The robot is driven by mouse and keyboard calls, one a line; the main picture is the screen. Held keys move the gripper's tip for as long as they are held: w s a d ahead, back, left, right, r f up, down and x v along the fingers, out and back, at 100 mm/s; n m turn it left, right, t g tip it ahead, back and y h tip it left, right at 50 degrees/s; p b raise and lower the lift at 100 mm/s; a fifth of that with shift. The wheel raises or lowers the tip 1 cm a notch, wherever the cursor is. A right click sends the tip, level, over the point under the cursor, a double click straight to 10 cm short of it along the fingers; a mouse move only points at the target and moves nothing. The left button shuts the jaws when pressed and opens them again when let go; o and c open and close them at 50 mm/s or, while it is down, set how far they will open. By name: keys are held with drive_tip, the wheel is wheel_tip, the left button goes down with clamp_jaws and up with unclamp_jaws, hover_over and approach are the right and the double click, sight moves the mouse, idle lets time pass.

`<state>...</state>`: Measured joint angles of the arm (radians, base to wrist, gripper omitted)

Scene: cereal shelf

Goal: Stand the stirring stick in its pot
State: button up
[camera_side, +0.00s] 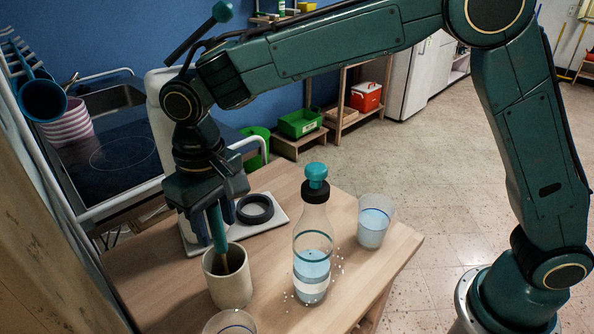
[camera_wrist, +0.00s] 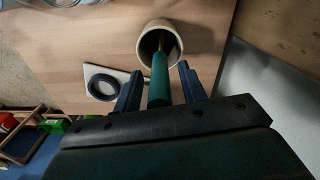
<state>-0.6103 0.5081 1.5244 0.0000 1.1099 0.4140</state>
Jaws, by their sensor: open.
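The stirring stick (camera_side: 217,230) has a teal handle and stands nearly upright, with its lower end inside the beige pot (camera_side: 230,290). In the wrist view the stick (camera_wrist: 159,78) runs from between my fingers into the mouth of the pot (camera_wrist: 148,28), where a thinner brownish part shows. My gripper (camera_side: 218,222) is above the pot, pointing down. Its two dark blue fingers are open, one on each side of the handle, with a gap visible on both sides in the wrist view (camera_wrist: 161,88). The stick's tip is hidden inside the pot.
A tall bottle (camera_side: 312,245) with a teal stopper stands right of the pot, with white grains around it. A glass (camera_side: 373,224) stands farther right. Another glass (camera_side: 230,323) is at the front edge of view. A black ring (camera_side: 255,209) lies on a white plate (camera_side: 280,217) behind.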

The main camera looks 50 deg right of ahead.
wheel_tip(320, 180, up, 12)
drive_tip(key=shift+r, duration=0.1)
idle(0.5)
idle(0.5)
drive_tip(key=shift+d+r, duration=0.25)
drive_tip(key=shift+d, duration=0.25)
drive_tip(key=s+d+r+m+t, duration=0.15)
drive_tip(key=s+d, duration=0.25)
drive_tip(key=d, duration=0.4)
drive_tip(key=s+d+r+n+t, duration=0.15)
drive_tip(key=s+d, duration=0.25)
drive_tip(key=d, duration=0.5)
drive_tip(key=s+d+f+m+t, duration=0.1)
drive_tip(key=s+d+f, duration=0.2)
drive_tip(key=s+d, duration=0.2)
drive_tip(key=s+d+f+m+t, duration=0.1)
drive_tip(key=s+d+f, duration=0.2)
drive_tip(key=s, duration=0.7)
drive_tip(key=shift+d+f+t, duration=0.25)
drive_tip(key=shift+d+t, duration=0.05)
drive_tip(key=shift+d, duration=0.95)
drive_tip(key=shift+w, duration=0.1)
